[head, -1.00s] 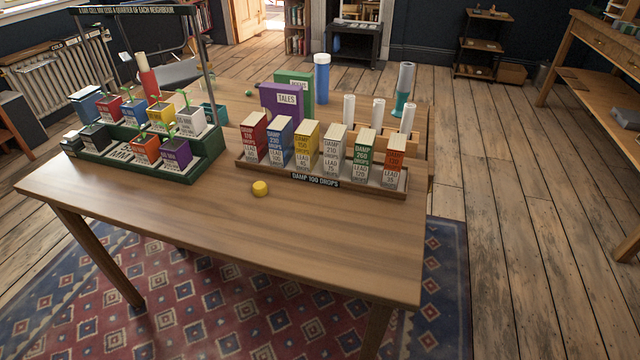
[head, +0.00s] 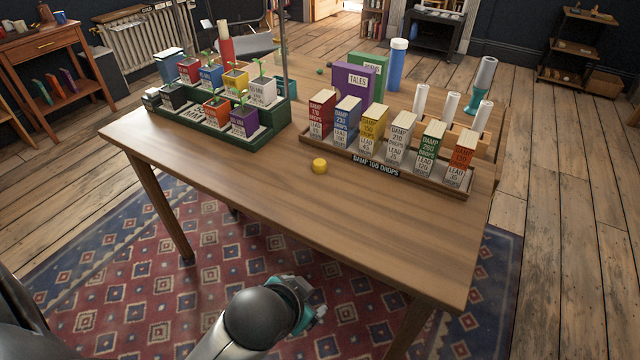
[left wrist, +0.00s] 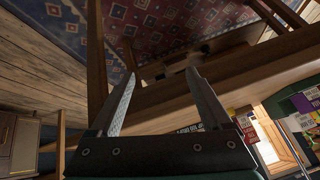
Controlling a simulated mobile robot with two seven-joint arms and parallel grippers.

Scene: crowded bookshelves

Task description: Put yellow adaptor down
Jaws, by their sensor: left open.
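A small yellow cylinder, the yellow adaptor (head: 320,166), stands on the wooden table (head: 290,205), in front of the long rack of boxes. Nothing is holding it. My left gripper (left wrist: 160,73) is open in the left wrist view, with nothing between its two fingers. In the head view an arm of mine comes in at the bottom, in front of the table's near edge and well short of the adaptor; its fingers are mostly hidden there. The adaptor cannot be made out in the left wrist view. My right gripper is not in view.
A rack of coloured boxes (head: 385,173) labelled "DAMP 100 DROPS" stands behind and right of the adaptor. A green stepped stand (head: 270,130) with potted seedlings is at the left. Purple and green books (head: 351,80) and a blue tube (head: 397,65) stand behind. The table's front is clear.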

